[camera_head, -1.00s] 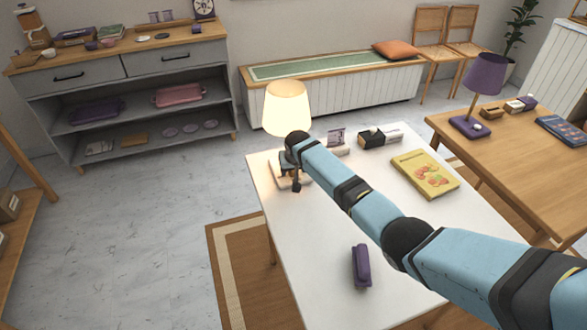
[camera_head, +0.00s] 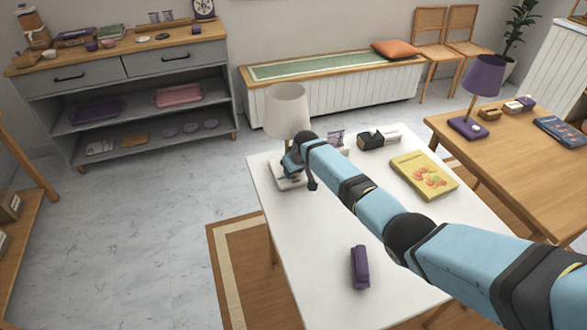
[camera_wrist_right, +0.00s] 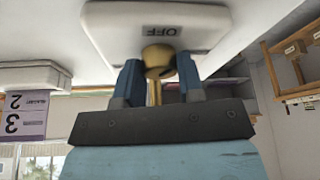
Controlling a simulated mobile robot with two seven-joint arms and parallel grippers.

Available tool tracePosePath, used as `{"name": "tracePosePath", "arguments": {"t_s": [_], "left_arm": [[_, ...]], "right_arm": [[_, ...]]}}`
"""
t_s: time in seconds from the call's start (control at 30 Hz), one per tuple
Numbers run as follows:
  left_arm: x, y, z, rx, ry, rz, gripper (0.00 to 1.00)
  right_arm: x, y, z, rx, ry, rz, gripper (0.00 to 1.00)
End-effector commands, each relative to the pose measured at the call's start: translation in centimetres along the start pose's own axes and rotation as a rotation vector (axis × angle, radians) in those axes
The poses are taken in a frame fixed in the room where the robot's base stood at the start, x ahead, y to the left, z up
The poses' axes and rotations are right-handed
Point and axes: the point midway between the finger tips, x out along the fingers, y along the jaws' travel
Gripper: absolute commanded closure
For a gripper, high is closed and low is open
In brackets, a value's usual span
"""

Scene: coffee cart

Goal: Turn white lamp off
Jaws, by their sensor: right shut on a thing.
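The white lamp (camera_head: 287,112) stands at the far left corner of the white table (camera_head: 310,233); its shade is grey and unlit. Its pale base (camera_wrist_right: 150,20) fills the top of the right wrist view and carries the word OFF, upside down. A brass knob (camera_wrist_right: 158,60) sticks out from the base. My right gripper (camera_wrist_right: 160,80) has its blue fingers closed around this knob. In the head view my right arm reaches across the table and its gripper (camera_head: 291,163) is at the lamp base, partly hidden by the wrist. My left gripper is out of view.
On the white table are a yellow book (camera_head: 424,175), a purple stapler-like object (camera_head: 360,267) and a black tape dispenser (camera_head: 372,140). A purple lamp (camera_head: 484,77) stands on the wooden table (camera_head: 525,160) at right. The white table's front left is clear.

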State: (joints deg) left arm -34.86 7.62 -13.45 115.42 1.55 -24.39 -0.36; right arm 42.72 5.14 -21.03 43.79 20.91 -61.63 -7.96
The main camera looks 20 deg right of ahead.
Motion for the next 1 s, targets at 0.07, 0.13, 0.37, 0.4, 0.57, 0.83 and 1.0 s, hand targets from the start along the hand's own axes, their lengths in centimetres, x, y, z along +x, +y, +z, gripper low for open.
{"name": "tracePosePath", "arguments": {"t_s": [0.07,0.13,0.37,0.4,0.57,0.83,1.0], "left_arm": [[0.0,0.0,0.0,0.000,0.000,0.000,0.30],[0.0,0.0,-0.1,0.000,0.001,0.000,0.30],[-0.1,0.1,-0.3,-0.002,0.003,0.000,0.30],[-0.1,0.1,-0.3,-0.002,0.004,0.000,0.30],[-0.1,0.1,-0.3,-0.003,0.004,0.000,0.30],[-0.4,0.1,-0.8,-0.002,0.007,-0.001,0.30],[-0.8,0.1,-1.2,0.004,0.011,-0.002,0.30]], "right_arm": [[0.0,0.0,0.0,-0.004,0.000,-0.001,0.88],[0.0,0.0,0.0,-0.003,0.001,-0.001,0.88],[0.0,0.0,0.0,-0.002,0.001,-0.001,0.42],[0.0,0.0,0.0,-0.002,0.001,-0.001,0.40],[0.0,0.0,0.0,-0.002,0.001,0.000,0.40],[-1.6,0.0,-0.1,-0.002,0.003,0.000,0.40],[-3.6,0.1,1.6,-0.001,-0.002,0.000,0.40]]}}
